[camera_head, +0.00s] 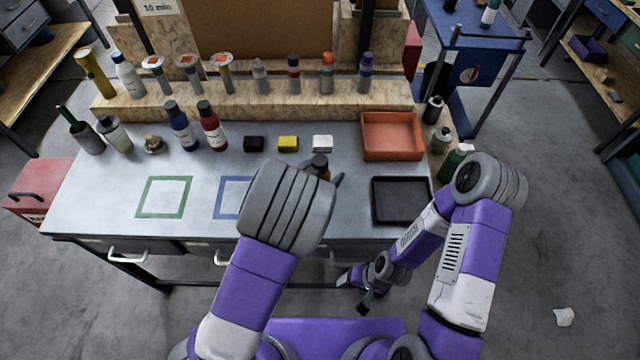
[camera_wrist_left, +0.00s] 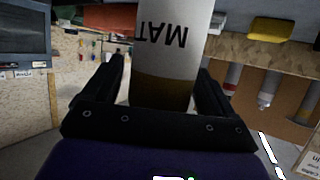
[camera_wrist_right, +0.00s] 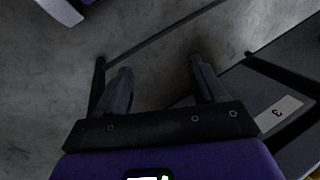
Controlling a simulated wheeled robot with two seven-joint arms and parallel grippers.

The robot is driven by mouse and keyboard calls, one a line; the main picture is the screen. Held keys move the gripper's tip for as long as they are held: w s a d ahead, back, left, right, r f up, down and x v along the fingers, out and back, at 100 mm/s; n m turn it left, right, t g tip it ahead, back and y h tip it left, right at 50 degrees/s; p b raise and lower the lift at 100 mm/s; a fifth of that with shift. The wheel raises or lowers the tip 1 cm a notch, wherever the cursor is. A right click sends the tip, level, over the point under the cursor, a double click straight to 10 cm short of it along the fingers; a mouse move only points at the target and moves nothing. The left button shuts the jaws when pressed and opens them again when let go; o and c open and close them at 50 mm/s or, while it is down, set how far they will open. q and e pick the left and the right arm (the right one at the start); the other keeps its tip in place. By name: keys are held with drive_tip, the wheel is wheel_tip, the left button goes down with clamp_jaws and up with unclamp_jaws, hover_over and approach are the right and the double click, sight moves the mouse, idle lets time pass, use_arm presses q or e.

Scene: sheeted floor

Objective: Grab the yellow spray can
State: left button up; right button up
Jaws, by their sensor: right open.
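The yellow spray can (camera_wrist_left: 172,55) stands between the fingers of my left gripper (camera_wrist_left: 165,90) in the left wrist view. It shows a pale label with the letters MAT, upside down in that view, and a dark yellow band. In the head view only the can's dark top (camera_head: 320,162) shows; my left wrist hides the rest. My right gripper (camera_head: 355,288) hangs low in front of the bench, open and empty, as the right wrist view (camera_wrist_right: 160,90) shows.
On the bench stand a blue can (camera_head: 181,128), a red can (camera_head: 212,128), small black, yellow and white blocks, an orange tray (camera_head: 415,153) and a black tray (camera_head: 373,200). A wooden shelf (camera_head: 250,97) at the back carries several bottles and cans. Green and blue squares mark the bench front.

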use_arm(q)
drive_tip(key=c, duration=0.9)
drive_tip(key=shift+c, duration=0.8)
drive_tip(key=shift+r, duration=0.1)
